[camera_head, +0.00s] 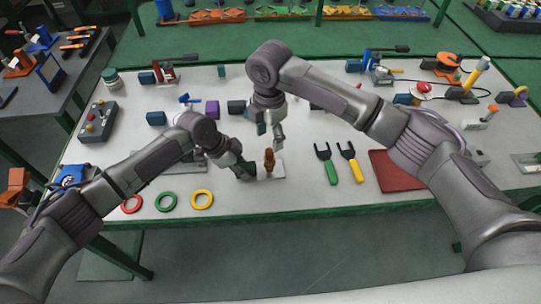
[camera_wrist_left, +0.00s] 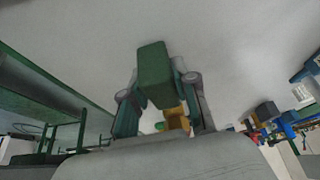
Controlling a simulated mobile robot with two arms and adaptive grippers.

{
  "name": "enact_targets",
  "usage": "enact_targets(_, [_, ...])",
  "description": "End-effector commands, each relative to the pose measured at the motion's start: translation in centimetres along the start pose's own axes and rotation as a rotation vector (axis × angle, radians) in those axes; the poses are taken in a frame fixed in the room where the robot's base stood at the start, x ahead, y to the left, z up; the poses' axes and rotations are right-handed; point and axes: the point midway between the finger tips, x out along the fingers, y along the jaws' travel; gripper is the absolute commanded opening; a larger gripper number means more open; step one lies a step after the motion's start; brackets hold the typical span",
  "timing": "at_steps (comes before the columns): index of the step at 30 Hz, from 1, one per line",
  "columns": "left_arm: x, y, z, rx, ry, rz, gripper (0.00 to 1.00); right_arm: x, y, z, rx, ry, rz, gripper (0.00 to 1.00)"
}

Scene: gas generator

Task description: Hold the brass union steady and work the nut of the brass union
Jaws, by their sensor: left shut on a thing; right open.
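The brass union (camera_head: 269,160) stands upright on a small pale plate (camera_head: 277,172) near the front middle of the table. My left gripper (camera_head: 249,168) reaches it from the left, low over the table, and is shut on it. In the left wrist view a dark green block-like part (camera_wrist_left: 153,75) fills the space at the fingers of my left gripper (camera_wrist_left: 160,95). A yellow-brass piece (camera_wrist_left: 175,118) shows partly behind it; the contact itself is hidden. My right gripper (camera_head: 270,138) points down just above and behind the union, open and apart from it.
A green-handled fork tool (camera_head: 327,165) and a yellow-handled one (camera_head: 351,163) lie to the right, beside a dark red mat (camera_head: 395,170). Red, green and yellow rings (camera_head: 202,199) lie at the front left. Several blocks and devices stand farther back.

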Motion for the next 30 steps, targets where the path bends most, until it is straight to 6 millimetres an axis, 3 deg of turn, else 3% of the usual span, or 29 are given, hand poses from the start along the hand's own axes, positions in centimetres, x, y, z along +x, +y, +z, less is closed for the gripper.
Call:
enact_targets(5, [0.0,-0.1,0.1,-0.001,-0.001,-0.001,0.00,0.9,-0.1,0.0,-0.043,0.001,-0.002,0.56])
enact_targets(21, [0.0,-0.1,0.0,-0.001,-0.001,-0.001,0.00,7.8,-0.1,0.0,-0.039,0.001,-0.002,0.56])
enact_targets(30, [0.0,-0.1,0.0,-0.001,0.000,-0.001,0.00,8.9,0.0,0.0,-0.039,0.000,0.000,0.56])
